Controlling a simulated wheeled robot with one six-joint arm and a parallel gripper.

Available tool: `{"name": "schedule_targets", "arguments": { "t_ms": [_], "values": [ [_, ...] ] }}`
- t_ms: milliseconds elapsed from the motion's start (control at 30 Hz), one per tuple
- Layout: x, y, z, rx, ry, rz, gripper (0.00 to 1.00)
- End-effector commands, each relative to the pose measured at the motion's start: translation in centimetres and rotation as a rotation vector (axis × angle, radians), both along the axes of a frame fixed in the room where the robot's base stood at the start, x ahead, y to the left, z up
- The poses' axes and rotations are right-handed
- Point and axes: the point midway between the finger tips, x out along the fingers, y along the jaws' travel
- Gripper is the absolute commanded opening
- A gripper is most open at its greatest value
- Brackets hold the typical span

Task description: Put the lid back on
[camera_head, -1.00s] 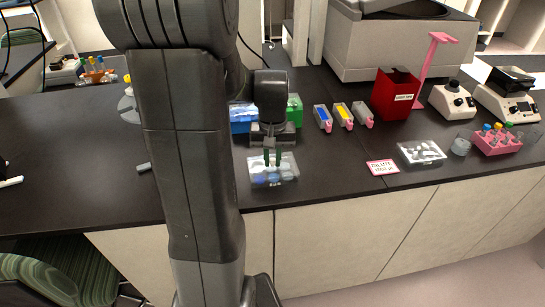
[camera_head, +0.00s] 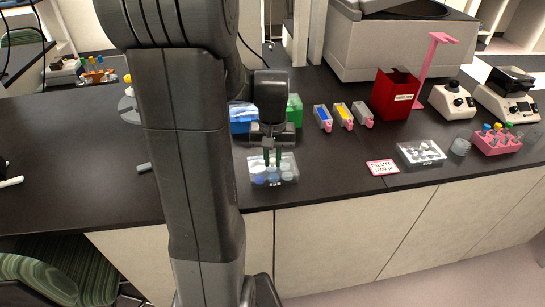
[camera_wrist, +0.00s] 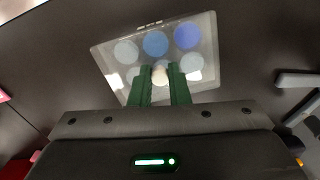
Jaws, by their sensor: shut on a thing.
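A clear plate (camera_head: 287,178) with several round wells, some blue, lies on the counter below my gripper (camera_head: 272,160). The wrist view shows the plate (camera_wrist: 112,66) close up, seen from above. My gripper's green fingers (camera_wrist: 160,76) are shut on a small pale knob (camera_wrist: 160,71), which appears to belong to the clear lid. The lid's sheet is see-through and hard to separate from the plate. I cannot tell whether it rests on the plate or hangs just above it. The fingers hide part of the near wells.
A blue rack (camera_head: 242,117) and a green rack (camera_head: 295,108) stand close behind my gripper. A "DILUTE" card (camera_head: 382,167), another clear tray (camera_head: 421,153) and a pink tube rack (camera_head: 497,145) are to the right. The counter's front edge is close to the plate.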

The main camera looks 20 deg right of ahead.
Motion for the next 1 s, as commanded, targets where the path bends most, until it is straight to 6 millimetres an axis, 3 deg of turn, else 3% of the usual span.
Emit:
{"name": "schedule_targets", "arguments": {
  "t_ms": [733,767,867,1000],
  "values": [
    [0.0,0.0,-1.3,0.000,0.000,0.000,0.00],
    [0.0,0.0,-1.3,0.000,0.000,0.000,0.20],
    [0.0,0.0,-1.3,0.000,0.000,0.000,0.39],
    [0.0,0.0,-1.3,0.000,0.000,0.000,0.41]
  ]
}}
